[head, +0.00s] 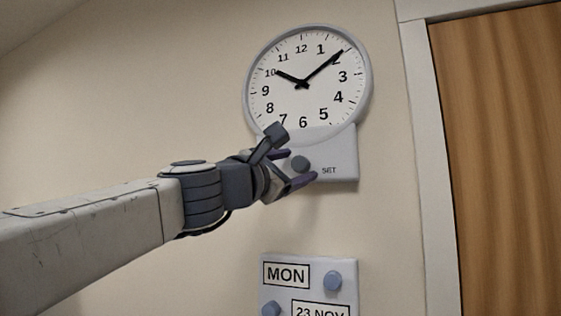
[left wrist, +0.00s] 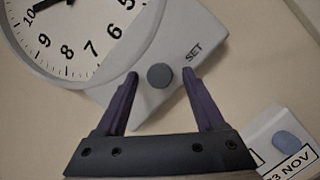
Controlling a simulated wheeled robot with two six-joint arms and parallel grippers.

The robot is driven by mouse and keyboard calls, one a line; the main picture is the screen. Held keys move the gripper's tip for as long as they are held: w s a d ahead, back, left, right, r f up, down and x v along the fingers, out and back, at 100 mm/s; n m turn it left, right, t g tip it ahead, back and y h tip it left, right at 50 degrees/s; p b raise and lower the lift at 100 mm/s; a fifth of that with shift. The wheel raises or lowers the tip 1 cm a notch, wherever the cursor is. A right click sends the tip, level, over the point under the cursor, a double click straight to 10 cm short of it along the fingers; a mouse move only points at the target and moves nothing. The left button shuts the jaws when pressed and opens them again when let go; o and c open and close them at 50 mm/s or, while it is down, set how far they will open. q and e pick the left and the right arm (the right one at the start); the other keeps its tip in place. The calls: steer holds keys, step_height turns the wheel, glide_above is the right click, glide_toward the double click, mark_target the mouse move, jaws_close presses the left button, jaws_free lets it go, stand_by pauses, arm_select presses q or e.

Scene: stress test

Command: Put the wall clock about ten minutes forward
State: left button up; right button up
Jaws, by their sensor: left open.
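The wall clock (head: 305,105) hangs on the wall, with a white face and black hands. Its short hand is near 10 and its long hand near 2. A grey plate (head: 343,160) marked SET is at its lower edge and bears a round dark knob (head: 300,163). My left gripper (head: 298,166) is open at the knob. In the left wrist view the knob (left wrist: 160,75) shows between the two purple fingertips, with a gap on each side. The clock face (left wrist: 75,35) is partly cut off there. My right gripper is in neither view.
Below the clock a calendar panel (head: 309,286) reads MON and 23 NOV and has blue-grey knobs. A wooden door (head: 500,150) in a pale frame (head: 425,150) stands at the right. The wall around the clock is otherwise bare.

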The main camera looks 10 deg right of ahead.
arm_select(q)
jaws_close()
steer(key=shift+m, duration=0.3)
steer(key=m+g+p, duration=0.1)
steer(key=m, duration=0.1)
steer(key=m+g, duration=0.1)
steer(key=m, duration=0.2)
steer(key=shift+w+a+r+p, duration=0.15)
steer(key=shift+r+p, duration=0.05)
steer(key=shift+p, duration=0.15)
steer(key=m+g+p, duration=0.1)
steer(key=m, duration=0.1)
steer(key=m+g, duration=0.1)
steer(key=m, duration=0.2)
steer(key=shift+r+p, duration=0.1)
steer(key=shift+p, duration=0.25)
steer(key=shift+m, duration=0.5)
